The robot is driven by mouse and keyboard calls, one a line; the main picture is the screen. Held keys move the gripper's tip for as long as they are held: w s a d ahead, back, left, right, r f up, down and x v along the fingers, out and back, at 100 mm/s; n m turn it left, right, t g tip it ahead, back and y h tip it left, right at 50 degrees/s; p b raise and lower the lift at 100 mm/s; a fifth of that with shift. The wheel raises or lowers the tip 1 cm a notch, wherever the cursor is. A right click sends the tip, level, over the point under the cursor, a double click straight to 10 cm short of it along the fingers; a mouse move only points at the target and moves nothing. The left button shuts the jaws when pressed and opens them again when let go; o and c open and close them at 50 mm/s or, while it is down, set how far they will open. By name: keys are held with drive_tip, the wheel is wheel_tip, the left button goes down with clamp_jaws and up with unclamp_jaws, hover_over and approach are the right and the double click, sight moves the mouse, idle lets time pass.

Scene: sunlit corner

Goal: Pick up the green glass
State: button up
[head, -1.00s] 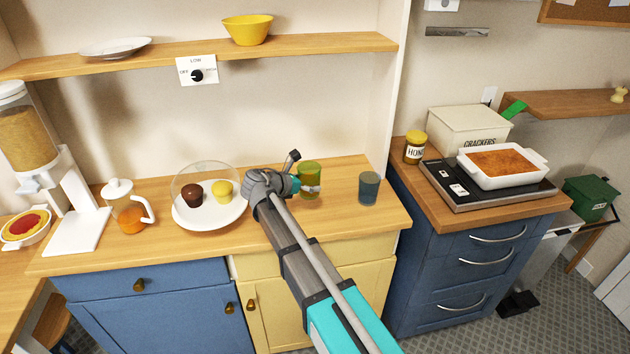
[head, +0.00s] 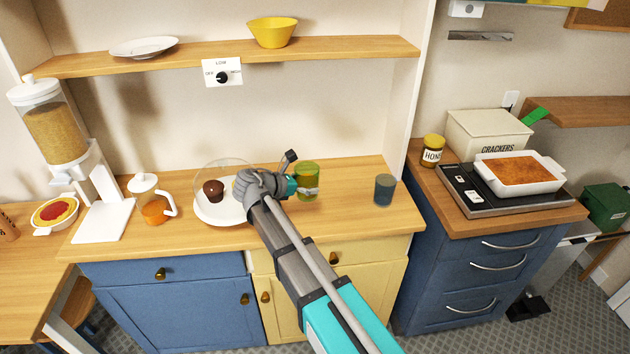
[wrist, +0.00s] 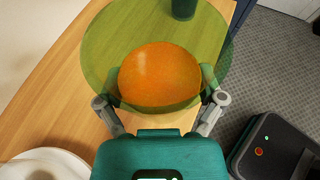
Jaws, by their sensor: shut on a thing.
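The green glass (head: 307,181) is over the wooden counter, right of the plate with the dome. My gripper (head: 300,187) is shut on it from the left side, with a finger across its front. In the wrist view I look down into the green glass (wrist: 98,52), between my gripper's fingers (wrist: 160,95). Its rim looks wide and round, and something orange (wrist: 160,72) fills its inside. The glass appears upright. I cannot tell whether its base touches the counter.
A blue glass (head: 384,190) stands on the counter to the right. A white plate (head: 222,215) with a clear dome and a brown cupcake (head: 213,190) is at left. An orange-filled pitcher (head: 155,208) stands further left. A shelf (head: 345,49) runs above.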

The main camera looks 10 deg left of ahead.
drive_tip(key=shift+p+v, duration=0.35)
drive_tip(key=shift+v, duration=0.75)
drive_tip(key=shift+s, duration=0.15)
